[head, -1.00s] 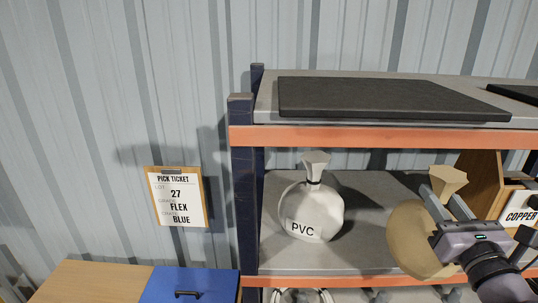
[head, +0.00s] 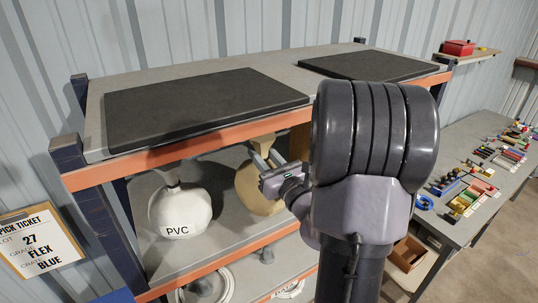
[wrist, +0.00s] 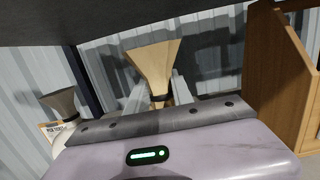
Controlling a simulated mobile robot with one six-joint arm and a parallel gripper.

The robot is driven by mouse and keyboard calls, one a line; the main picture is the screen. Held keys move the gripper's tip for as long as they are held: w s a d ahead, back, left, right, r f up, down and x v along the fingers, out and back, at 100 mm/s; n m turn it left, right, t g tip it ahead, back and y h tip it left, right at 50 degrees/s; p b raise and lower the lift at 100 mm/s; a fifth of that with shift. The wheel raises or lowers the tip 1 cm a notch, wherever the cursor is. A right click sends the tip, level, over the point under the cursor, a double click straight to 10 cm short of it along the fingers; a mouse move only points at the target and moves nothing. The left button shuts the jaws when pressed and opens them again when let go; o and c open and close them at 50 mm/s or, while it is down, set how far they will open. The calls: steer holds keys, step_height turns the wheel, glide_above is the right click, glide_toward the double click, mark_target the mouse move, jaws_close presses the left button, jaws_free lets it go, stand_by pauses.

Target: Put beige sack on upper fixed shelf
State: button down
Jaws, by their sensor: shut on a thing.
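The beige sack (head: 260,192) is in the bay between the top board (head: 240,64) and the shelf board below it (head: 222,232), right of a white sack marked PVC (head: 180,212). My gripper (head: 263,158) is shut on the beige sack's neck. In the wrist view, my gripper (wrist: 157,97) has one finger on each side of the neck, and the flared top (wrist: 153,62) stands up between them. The sack's body is hidden there. I cannot tell whether its base touches the shelf board.
Two black mats (head: 205,105) lie on the top board, whose underside is close above my gripper. A wooden holder (wrist: 272,85) stands just right. A dark blue post (head: 85,185) bounds the left. A workbench with several small coloured pieces (head: 478,185) is at right.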

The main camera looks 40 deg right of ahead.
steer(key=x, duration=0.2)
steer(key=p+x, duration=0.1)
steer(key=x, duration=0.3)
steer(key=shift+w+f+p, duration=0.35)
steer(key=shift+w, duration=0.05)
step_height(320, 180, down, 3)
steer(key=shift+f, duration=0.15)
steer(key=shift+d+f, duration=0.15)
steer(key=shift+s+f, duration=0.1)
steer(key=shift+f, duration=0.05)
steer(key=c, duration=1.1)
jaws_free()
